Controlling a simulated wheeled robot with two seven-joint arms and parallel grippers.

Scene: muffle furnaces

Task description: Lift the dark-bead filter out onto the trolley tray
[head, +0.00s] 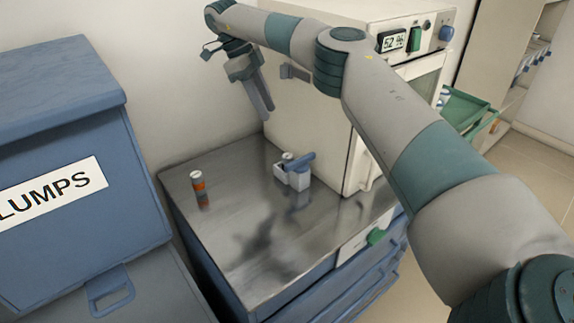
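I cannot pick out a dark-bead filter for certain. A small white-capped orange cylinder (198,186) stands upright on the steel top, its reflection below it. A small white holder (299,181) to its right has a white-topped piece (288,157) and a blue cylinder (301,161) at its top; their contents are too small to tell. A green tray (462,108) shows behind my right arm and may be the trolley tray. My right gripper (266,113) hangs above and behind the holder, pointing down, apart from everything; its finger gap is unclear. My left gripper is out of view.
The white furnace (315,105) stands at the right of the steel worktop (255,215), whose front is bare. A blue bin labelled LUMPS (60,130) stands at the left. Blue drawers (350,285) are under the worktop. My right arm crosses before the furnace.

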